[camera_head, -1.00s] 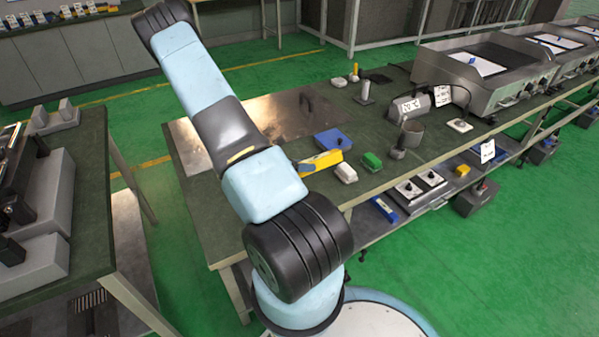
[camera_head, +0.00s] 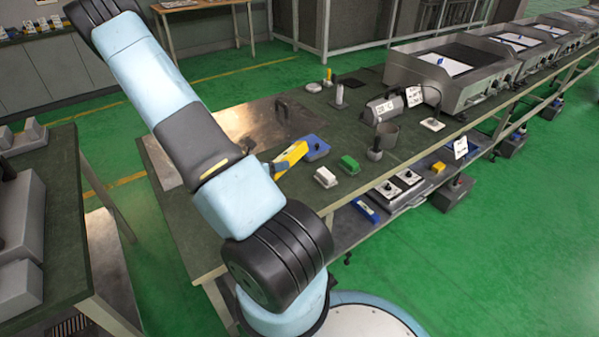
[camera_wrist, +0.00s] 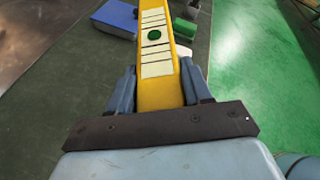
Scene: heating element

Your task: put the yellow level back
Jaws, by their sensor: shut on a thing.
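The yellow level (camera_head: 291,155) is in my gripper, above the green-topped workbench (camera_head: 385,168). In the wrist view the level (camera_wrist: 155,60) runs away from me between the two blue-grey fingers. Its face carries pale panels and a round green spot. My gripper (camera_wrist: 158,88) is shut on its near part. In the head view my gripper (camera_head: 275,168) is partly hidden by my arm. The level is tilted there, its far end beside a blue box (camera_head: 316,147). Whether it touches anything below is unclear.
A white block (camera_head: 325,177) and a green block (camera_head: 349,165) lie right of the level. A metal plate (camera_head: 250,122) lies behind. A grey cylindrical device (camera_head: 385,108) and a large heater unit (camera_head: 440,78) stand farther right. Some bare bench top separates these.

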